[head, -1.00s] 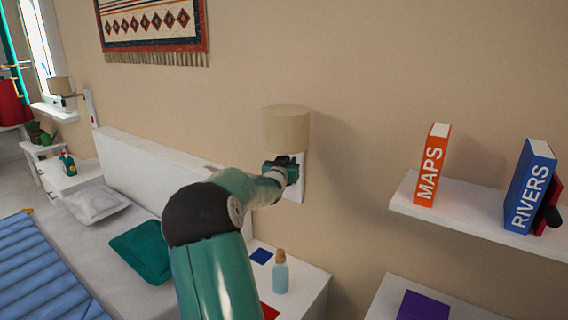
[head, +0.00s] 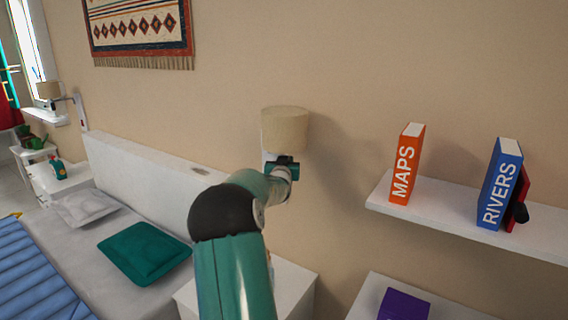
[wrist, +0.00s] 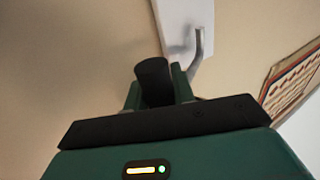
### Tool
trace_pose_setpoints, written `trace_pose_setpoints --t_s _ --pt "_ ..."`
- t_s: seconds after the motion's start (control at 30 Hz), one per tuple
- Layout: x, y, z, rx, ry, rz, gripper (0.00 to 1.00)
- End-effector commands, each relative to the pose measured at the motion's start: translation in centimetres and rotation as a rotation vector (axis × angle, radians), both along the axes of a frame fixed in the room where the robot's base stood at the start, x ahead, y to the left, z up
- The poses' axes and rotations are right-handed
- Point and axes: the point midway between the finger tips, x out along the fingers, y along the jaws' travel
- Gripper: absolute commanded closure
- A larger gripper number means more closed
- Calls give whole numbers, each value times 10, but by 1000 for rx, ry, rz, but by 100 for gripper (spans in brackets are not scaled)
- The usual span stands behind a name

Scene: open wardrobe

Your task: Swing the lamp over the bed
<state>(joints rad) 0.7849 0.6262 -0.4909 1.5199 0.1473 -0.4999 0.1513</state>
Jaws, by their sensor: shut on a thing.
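The near wall lamp has a beige drum shade (head: 285,130). My gripper (head: 284,168) is just below the shade in the head view. In the wrist view my gripper (wrist: 158,90) is shut on the lamp's dark cylindrical part (wrist: 153,78), between its green fingers. A grey bent lamp arm (wrist: 195,55) and white wall plate (wrist: 185,22) show beyond. The bed (head: 55,240) lies at the left, with a white headboard (head: 150,175), a blue quilt (head: 35,275) and a green pillow (head: 145,252). My arm hides part of the headboard's near end.
A white bedside table (head: 295,285) stands below the lamp, partly behind my arm. A shelf (head: 450,220) at the right holds an orange book (head: 407,165) and a blue book (head: 500,185). A second lamp (head: 48,92) is at the far left.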

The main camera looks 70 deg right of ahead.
Motion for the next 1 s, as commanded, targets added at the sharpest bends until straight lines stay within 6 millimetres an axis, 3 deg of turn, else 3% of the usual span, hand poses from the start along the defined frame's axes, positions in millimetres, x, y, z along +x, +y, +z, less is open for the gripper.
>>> trace_pose_setpoints --t_s 0.67,0.7,0.8,1.0 --pt "1 -1 2 -4 -2 7 100" --pt "1 -1 2 -4 -2 8 71" --pt "0 -1 2 -4 -2 7 53" --pt "-2 -1 1 -2 -1 4 53"
